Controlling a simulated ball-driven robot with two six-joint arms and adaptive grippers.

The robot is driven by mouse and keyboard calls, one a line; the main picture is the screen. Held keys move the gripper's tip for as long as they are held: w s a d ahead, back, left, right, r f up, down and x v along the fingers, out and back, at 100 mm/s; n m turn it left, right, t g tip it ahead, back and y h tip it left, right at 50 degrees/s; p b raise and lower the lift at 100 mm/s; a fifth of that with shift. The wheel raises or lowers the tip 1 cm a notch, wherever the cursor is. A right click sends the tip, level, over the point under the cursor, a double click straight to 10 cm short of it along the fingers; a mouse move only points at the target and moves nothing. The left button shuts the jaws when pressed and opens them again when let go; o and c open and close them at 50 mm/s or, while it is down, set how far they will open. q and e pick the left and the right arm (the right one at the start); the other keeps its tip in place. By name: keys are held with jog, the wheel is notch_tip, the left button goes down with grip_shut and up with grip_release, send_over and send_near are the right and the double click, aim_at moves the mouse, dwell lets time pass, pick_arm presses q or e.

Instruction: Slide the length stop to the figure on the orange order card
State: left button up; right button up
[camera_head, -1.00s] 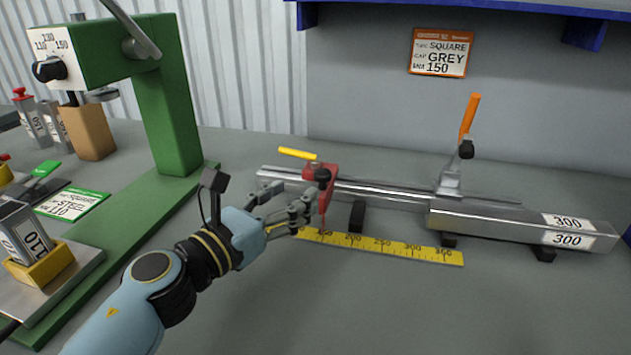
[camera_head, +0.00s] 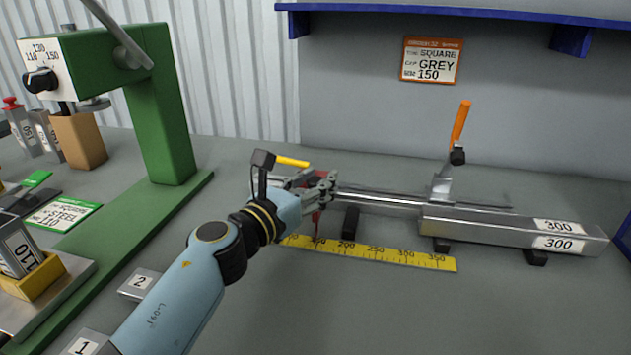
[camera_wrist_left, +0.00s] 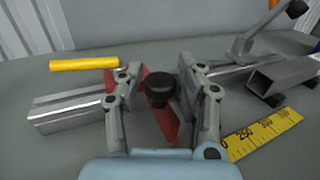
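The red length stop (camera_wrist_left: 167,122) has a black knob (camera_wrist_left: 159,89) and a yellow lever (camera_head: 292,162). It sits on the metal rail (camera_head: 378,198). Its red pointer hangs over the yellow scale (camera_head: 395,257), near the partly hidden figure just left of 200. My left gripper (camera_head: 322,187) is at the stop, with one finger on each side of it. The wrist view shows the two fingers (camera_wrist_left: 157,75) apart around the stop; firm contact cannot be told. The orange order card (camera_head: 431,61) on the wall reads SQUARE, GREY, 150. My right gripper is out of view.
A square tube (camera_head: 490,224) marked 300 lies at the rail's right, beside an orange-handled clamp (camera_head: 459,128). A green press (camera_head: 162,120) stands left. Blocks labelled 1 (camera_head: 82,344) and 2 (camera_head: 140,283) lie near my left arm.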

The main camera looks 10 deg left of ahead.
pick_arm(q)
grip_shut()
jog(key=shift+f, duration=0.1)
jog(key=shift+d+f, duration=0.1)
jog(key=shift+d, duration=0.25)
jog(key=shift+c, duration=0.8)
grip_release()
jog(key=o, duration=0.4)
jog(key=shift+s+a, duration=0.15)
jog(key=shift+s, duration=0.05)
jog(key=shift+o, duration=0.9)
jog(key=shift+r, duration=0.2)
jog(key=shift+w, duration=0.15)
